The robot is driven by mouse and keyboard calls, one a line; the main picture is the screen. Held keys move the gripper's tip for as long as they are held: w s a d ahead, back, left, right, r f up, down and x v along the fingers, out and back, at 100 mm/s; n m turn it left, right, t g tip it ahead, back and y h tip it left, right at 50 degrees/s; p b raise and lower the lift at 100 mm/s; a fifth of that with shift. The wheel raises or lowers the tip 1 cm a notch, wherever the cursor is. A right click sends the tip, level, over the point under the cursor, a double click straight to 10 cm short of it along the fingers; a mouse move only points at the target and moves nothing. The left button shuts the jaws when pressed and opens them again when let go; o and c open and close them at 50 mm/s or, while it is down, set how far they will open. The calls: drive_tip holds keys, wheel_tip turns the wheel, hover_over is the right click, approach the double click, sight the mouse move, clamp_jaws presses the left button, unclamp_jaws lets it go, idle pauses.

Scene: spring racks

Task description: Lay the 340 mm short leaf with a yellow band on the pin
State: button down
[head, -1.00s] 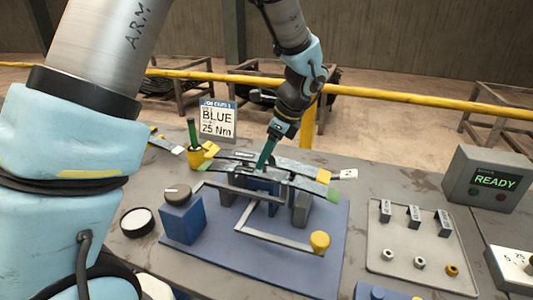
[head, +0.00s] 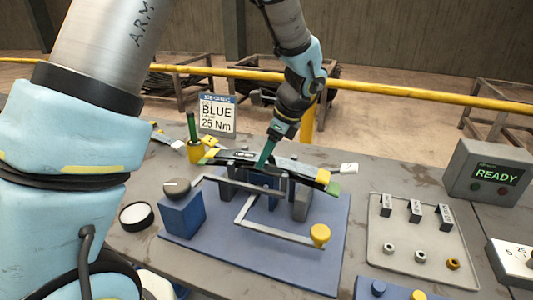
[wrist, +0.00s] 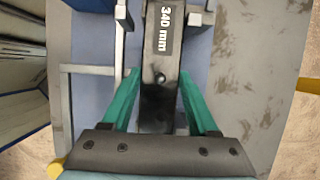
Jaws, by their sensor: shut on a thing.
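The 340 mm short leaf (head: 292,167) is a dark bar with yellow bands near its ends. Its "340 mm" label shows in the wrist view (wrist: 163,28). My gripper (head: 265,163) is shut on this leaf near its middle, with green fingers on both sides in the wrist view (wrist: 158,76). The leaf is over a longer leaf with green ends (head: 333,188) on the blue fixture, roughly in line with it. I cannot tell if the two touch. A small dark round feature (wrist: 160,77) shows on the leaf between the fingers; whether it is the pin or a hole is unclear.
The fixture stands on a blue base plate (head: 300,262) with grey posts and a yellow-knobbed bar (head: 320,235). A blue block with a round knob (head: 182,215) is at left. A yellow holder with a green rod (head: 194,150) stands behind. A grey tray (head: 405,262) is at right.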

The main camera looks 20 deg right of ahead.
drive_tip(key=shift+f, duration=0.3)
drive_tip(key=shift+c, duration=0.3)
unclamp_jaws()
drive_tip(key=shift+f, duration=0.1)
drive_tip(key=shift+o, duration=0.3)
wheel_tip(320, 180, up, 7)
drive_tip(key=p, duration=0.5)
idle(0.4)
idle(0.6)
